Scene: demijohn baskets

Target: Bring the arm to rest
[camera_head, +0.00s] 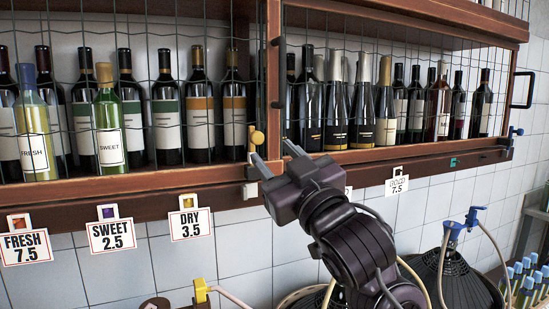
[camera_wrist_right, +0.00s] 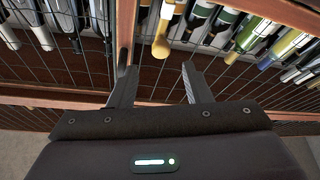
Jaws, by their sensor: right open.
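My right gripper (camera_head: 273,159) is raised in front of the wooden shelf's lower rail, near the post between the two wire-mesh doors. Its two fingers are apart with nothing between them. In the right wrist view the open fingers (camera_wrist_right: 160,88) point up toward the rail and the mesh. My left gripper is not in view.
Bottles stand behind the mesh of the shelf (camera_head: 150,192). Price tags hang below: FRESH (camera_head: 25,247), SWEET (camera_head: 112,235), DRY (camera_head: 190,224) and another (camera_head: 397,186). Dark baskets with hoses (camera_head: 462,275) stand below right, beside several small bottles (camera_head: 528,275). Tiled wall is bare at lower left.

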